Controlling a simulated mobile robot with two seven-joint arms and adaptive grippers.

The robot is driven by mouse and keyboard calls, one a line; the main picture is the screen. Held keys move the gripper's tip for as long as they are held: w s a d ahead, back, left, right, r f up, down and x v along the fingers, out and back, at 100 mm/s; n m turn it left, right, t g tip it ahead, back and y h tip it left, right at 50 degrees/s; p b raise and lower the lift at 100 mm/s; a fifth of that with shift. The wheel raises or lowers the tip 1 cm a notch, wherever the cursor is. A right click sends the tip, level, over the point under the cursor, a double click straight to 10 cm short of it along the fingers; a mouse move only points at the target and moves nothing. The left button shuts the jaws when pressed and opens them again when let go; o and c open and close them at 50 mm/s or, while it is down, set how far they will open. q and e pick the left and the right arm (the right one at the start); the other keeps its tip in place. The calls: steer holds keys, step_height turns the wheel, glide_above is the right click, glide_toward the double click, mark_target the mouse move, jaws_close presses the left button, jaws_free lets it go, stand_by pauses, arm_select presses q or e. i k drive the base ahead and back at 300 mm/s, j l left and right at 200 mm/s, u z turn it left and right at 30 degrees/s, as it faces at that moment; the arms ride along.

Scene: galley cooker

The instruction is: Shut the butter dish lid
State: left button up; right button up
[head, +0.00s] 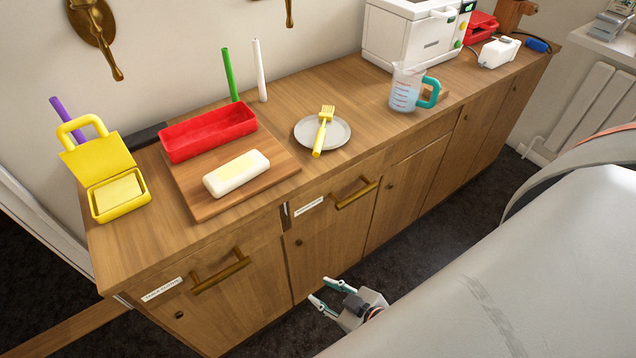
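The yellow butter dish (121,196) stands at the left end of the wooden counter. Its yellow lid (97,158) is raised open at the back, with a loop handle (82,128) on it. A pale yellow block of butter (119,191) shows inside the dish. My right gripper (319,290) is open and empty, in front of the cabinet doors and well to the right of the dish. My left gripper is not in view.
A cutting board (207,207) holds a pale loaf-shaped block (237,174), beside a red tray (208,132). A plate with a yellow fork (323,132), a measuring jug (406,88) and a white appliance (409,38) stand further right. Drawer handles (220,273) stick out in front.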

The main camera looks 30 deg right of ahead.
mark_target(97, 160)
steer(key=j+z, duration=0.3)
steer(key=j, duration=0.3)
steer(key=j+z, duration=0.3)
steer(key=j, duration=0.35)
steer(key=j+z, duration=0.25)
steer(key=j, duration=0.2)
steer(key=j+z, duration=0.3)
steer(key=j, duration=0.2)
